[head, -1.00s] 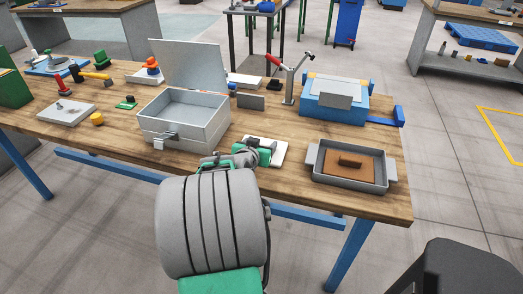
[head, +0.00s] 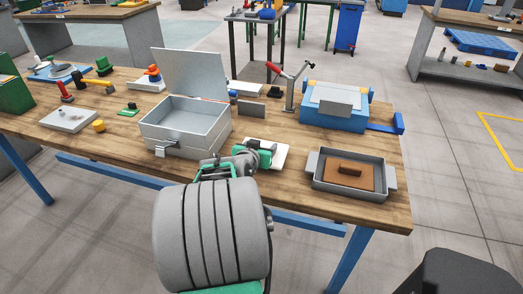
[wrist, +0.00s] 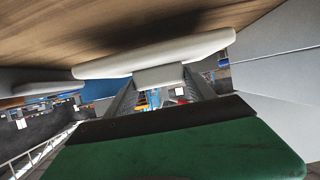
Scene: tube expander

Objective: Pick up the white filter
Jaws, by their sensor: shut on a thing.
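The white filter (head: 279,157) is a flat white piece near the front edge of the wooden table, partly hidden behind my gripper in the head view. In the wrist view it is a wide pale plate (wrist: 150,54) with a short block-like grip (wrist: 158,76) on it. My gripper (head: 264,152), with green parts, is shut on this grip. In the wrist view the plate lies close to the wood; I cannot tell whether it touches it.
An open grey metal box (head: 187,140) stands left of my gripper. A grey tray (head: 347,190) with a brown block is on the right. Behind stand a blue box (head: 333,119) and a red-handled lever tool (head: 290,92).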

